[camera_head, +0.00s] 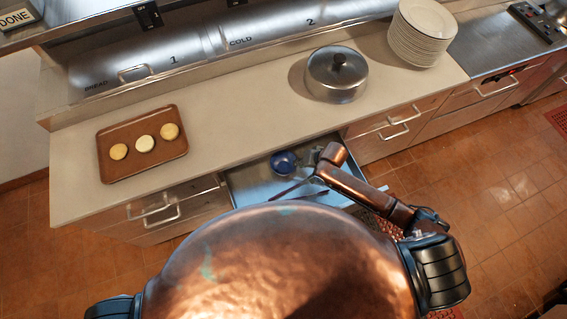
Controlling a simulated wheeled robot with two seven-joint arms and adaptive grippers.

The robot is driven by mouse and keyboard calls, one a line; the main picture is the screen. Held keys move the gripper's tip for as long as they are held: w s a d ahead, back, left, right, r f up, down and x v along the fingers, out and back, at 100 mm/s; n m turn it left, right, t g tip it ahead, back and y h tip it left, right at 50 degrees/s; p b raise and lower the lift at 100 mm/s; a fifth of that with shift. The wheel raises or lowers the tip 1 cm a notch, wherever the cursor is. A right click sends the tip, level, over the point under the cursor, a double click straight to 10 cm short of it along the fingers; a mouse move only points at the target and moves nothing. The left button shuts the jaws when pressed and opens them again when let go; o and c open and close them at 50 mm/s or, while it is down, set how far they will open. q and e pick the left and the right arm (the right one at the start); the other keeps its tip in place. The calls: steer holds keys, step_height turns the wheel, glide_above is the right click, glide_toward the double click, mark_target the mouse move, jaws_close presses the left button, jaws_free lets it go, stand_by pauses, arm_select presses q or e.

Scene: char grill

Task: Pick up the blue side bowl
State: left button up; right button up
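The blue side bowl (284,162) sits inside an open metal drawer (244,188) below the counter, near the drawer's back. My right gripper (291,194) is over the drawer, in front of the bowl and apart from it in the picture. Its thin dark fingers look spread, with nothing seen between them. My copper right arm comes in from the right, and its wrist is just right of the bowl. My own body hides the front of the drawer. My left gripper is not in view.
A brown tray (112,171) with three round buns lies on the counter's left. A lidded metal pot (337,78) stands behind the drawer, and a stack of white plates (421,34) is at the back right. The counter (235,110) between tray and pot is clear.

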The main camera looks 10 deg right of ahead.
mark_target(284, 165)
steer(key=shift+x, duration=2.35)
steer(key=shift+w+a+f+b, duration=0.1)
steer(key=shift+a+f+b, duration=0.05)
steer(key=shift+a+b, duration=0.15)
steer(key=c, duration=0.3)
jaws_close()
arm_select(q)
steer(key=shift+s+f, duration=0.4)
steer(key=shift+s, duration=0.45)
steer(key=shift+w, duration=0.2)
